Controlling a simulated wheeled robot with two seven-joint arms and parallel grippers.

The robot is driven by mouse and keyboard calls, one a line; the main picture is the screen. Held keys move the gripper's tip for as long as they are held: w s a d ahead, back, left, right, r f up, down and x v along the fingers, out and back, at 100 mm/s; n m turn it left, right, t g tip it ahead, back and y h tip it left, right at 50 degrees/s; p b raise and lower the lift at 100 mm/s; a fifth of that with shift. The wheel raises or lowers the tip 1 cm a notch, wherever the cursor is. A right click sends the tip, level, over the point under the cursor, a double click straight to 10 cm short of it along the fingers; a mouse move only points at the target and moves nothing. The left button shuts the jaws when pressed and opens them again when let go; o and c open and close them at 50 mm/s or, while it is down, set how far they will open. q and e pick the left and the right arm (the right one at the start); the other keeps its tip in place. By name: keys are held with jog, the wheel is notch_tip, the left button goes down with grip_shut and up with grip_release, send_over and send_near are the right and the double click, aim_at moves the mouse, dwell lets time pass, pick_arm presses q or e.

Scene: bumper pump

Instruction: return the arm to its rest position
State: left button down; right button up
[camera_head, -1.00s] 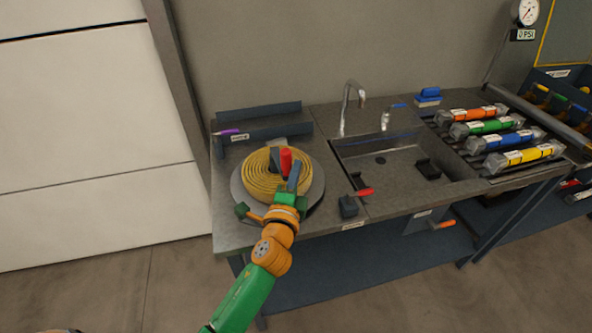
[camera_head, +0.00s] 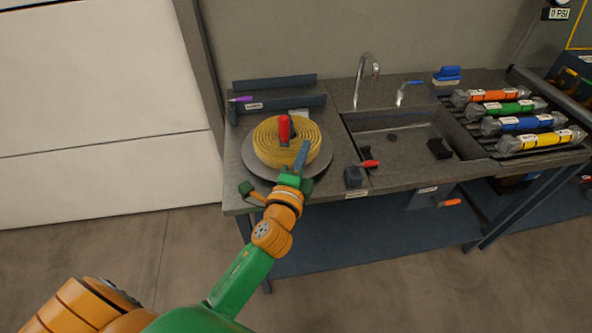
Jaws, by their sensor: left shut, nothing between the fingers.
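My left arm, green and orange, comes up from the bottom left to the bench. My left gripper (camera_head: 302,153) is shut and empty. In the picture it overlaps the near right side of the yellow coiled hose (camera_head: 267,158); I cannot tell whether it touches it. The coil lies on a round grey plate (camera_head: 262,171) on the bench. A red handle (camera_head: 283,130) stands upright in the middle of the coil, apart from my fingers. My right gripper is not in view.
The bench (camera_head: 236,196) carries a sink (camera_head: 400,150) with a faucet (camera_head: 366,70). A red-handled tool (camera_head: 369,163) and a dark block (camera_head: 353,177) lie right of the coil. Several coloured cylinders (camera_head: 520,122) lie at the right. The floor in front is clear.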

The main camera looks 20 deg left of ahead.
pick_arm(q)
jog(key=s+a, duration=0.3)
jog(key=s, duration=0.2)
jog(key=s+d+f+n+g+h, duration=0.1)
jog(key=s+f+n+g, duration=0.2)
jog(key=f, duration=1)
jog(key=s+d+f+n+g+h, duration=0.15)
jog(key=s+f+g, duration=0.3)
jog(key=f, duration=0.95)
jog(key=s+f+n+g, duration=0.3)
jog(key=s+f, duration=0.3)
jog(key=s, duration=0.3)
jog(key=s+a+f+n+g, duration=0.1)
jog(key=s+f+n+g, duration=0.2)
jog(key=s+f, duration=0.3)
jog(key=s+f+n+g, duration=0.3)
jog(key=s+f, duration=0.3)
jog(key=s, duration=0.6)
jog(key=shift+s+a+f+b, duration=0.2)
jog(key=shift+a+b, duration=0.2)
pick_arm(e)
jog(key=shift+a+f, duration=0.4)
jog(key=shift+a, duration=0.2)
pick_arm(q)
jog(key=shift+n, duration=0.25)
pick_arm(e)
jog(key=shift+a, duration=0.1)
